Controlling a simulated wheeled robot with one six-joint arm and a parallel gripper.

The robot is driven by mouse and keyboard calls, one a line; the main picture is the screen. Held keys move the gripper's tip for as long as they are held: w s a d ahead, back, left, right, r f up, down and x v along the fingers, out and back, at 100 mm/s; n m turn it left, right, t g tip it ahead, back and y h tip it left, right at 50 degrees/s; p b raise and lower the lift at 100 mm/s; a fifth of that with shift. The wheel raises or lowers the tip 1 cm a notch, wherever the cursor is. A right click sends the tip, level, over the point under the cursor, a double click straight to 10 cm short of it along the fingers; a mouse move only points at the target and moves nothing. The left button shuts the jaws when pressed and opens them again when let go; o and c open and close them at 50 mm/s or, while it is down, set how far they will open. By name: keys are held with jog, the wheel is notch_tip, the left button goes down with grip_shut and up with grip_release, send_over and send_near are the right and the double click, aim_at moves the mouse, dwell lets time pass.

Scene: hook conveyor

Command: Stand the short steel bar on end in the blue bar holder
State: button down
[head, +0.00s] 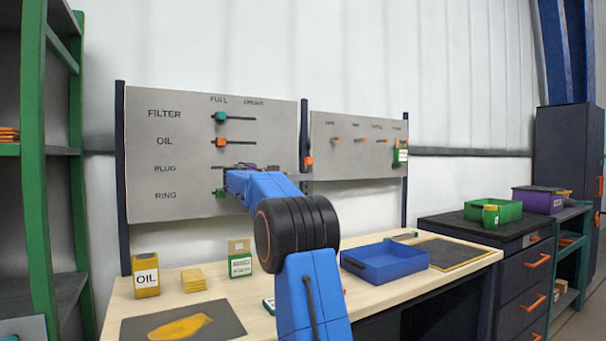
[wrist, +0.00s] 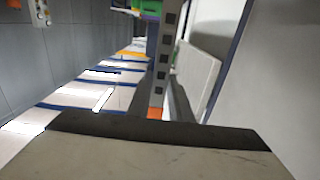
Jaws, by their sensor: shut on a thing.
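My arm reaches away over the bench in the head view, and my gripper (head: 258,168) is in front of the left wall board, beside its lower rows. The arm hides much of it. It is shut on a pale grey piece, which I take to be the short steel bar (head: 299,177); it shows to the right of the gripper, roughly level, across the gap between the boards. In the wrist view a broad grey surface with a dark edge (wrist: 160,150) fills the bottom; I cannot tell what it is. I cannot make out the blue bar holder with certainty.
An open blue tray (head: 385,264) sits on the bench, beside a dark mat (head: 450,254). An oil box (head: 146,277), yellow pads (head: 194,279) and a green-and-white carton (head: 240,264) stand at the left. A dark post (head: 304,115) separates the boards. Drawers stand at the right.

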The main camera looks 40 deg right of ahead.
notch_tip(320, 180, down, 9)
dwell(1.2)
jog(key=c, duration=1.5)
grip_release()
jog(key=shift+c, duration=0.2)
jog(key=shift+f, duration=0.1)
jog(key=shift+a, duration=0.15)
jog(key=v, duration=1.7)
jog(key=shift+w, duration=0.15)
